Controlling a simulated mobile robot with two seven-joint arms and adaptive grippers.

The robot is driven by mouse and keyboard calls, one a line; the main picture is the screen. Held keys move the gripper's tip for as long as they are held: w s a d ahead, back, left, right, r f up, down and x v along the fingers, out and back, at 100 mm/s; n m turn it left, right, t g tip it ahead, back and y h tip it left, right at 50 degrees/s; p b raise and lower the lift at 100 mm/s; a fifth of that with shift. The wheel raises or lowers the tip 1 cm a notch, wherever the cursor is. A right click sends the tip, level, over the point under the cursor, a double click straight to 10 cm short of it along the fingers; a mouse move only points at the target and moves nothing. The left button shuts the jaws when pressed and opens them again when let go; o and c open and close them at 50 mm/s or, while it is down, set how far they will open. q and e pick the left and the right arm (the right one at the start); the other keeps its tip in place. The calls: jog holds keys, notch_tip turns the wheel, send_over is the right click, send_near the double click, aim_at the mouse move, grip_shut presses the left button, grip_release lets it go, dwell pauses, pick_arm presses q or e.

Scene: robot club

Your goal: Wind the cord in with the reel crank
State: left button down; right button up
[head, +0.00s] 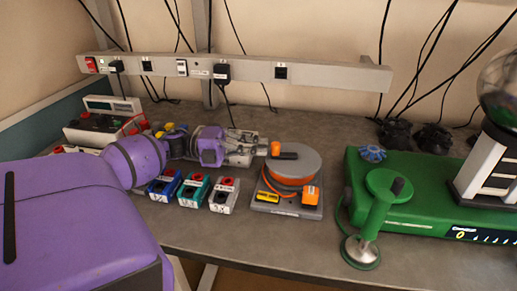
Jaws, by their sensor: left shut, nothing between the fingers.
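The cord reel (300,163) has a grey round top with orange cord (290,181) wound beneath it, on a grey base plate (268,206). Its crank (276,149) has an orange upright knob at the left rim of the disc. My right gripper is not in view.
Blue, teal and grey small boxes (194,190) stand in front of my left forearm. A green machine (425,188) with a hand-cranked part (381,200) stands to the right. A power strip (255,72) runs along the wall. The bench front below the reel is clear.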

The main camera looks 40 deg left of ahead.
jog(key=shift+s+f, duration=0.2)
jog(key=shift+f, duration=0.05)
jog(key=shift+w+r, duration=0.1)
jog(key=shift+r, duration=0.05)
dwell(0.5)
